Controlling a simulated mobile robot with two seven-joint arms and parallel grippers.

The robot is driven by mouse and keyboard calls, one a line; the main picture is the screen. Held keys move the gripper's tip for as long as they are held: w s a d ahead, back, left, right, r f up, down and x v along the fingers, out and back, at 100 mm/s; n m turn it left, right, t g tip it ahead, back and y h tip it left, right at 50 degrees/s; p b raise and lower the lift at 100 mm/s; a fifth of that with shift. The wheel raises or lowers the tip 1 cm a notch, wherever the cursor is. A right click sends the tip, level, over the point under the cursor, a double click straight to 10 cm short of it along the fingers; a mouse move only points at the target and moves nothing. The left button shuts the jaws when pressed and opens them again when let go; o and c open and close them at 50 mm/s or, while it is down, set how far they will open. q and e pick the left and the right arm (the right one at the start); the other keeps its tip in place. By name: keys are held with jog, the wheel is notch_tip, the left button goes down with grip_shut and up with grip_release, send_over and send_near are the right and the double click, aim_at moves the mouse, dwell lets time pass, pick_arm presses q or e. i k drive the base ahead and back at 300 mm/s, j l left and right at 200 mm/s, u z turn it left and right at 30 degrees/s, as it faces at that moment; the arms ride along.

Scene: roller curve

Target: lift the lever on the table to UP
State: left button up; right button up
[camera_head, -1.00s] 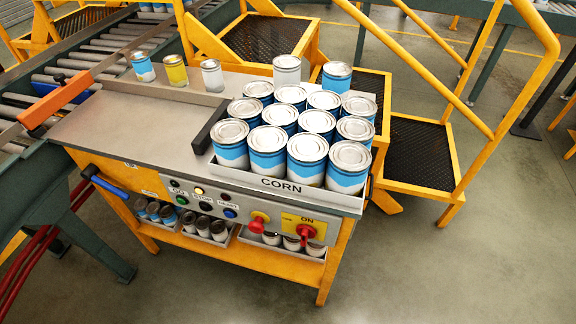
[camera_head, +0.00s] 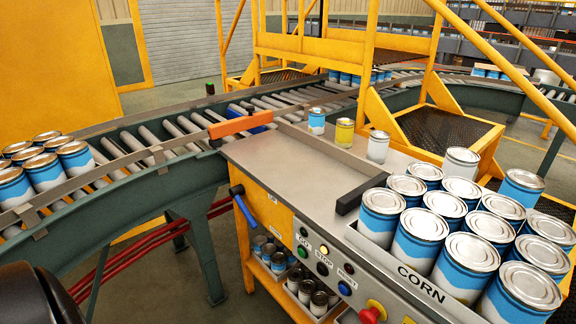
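The grey-topped table (camera_head: 275,165) stands right of centre. A lever with a blue handle (camera_head: 246,208) and a black pivot sits at its left front corner; the handle slopes down to the right. A black bar-shaped handle (camera_head: 361,194) lies on the tabletop in front of the cans. A red knob (camera_head: 371,312) shows at the bottom of the front panel, partly cut off. Neither of my grippers is in view. A dark rounded shape at the bottom left corner may be part of my arm.
An orange bar (camera_head: 240,126) crosses by the conveyor (camera_head: 150,140) at the table's left. Three single cans stand at the table's back. Yellow stairs (camera_head: 440,120) rise behind. Floor shows below the conveyor.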

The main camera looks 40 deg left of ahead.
aim_at(235, 192)
jog(key=u, duration=1.6)
jog(key=i+j, duration=0.2)
jog(key=j, duration=0.2)
jog(key=i+j, duration=0.2)
jog(key=j, duration=0.2)
jog(key=i+j+u, duration=0.1)
jog(key=j, duration=0.35)
jog(key=i+j, duration=0.35)
jog(key=i+j+u, duration=0.1)
jog(key=j, duration=0.3)
jog(key=i, duration=0.1)
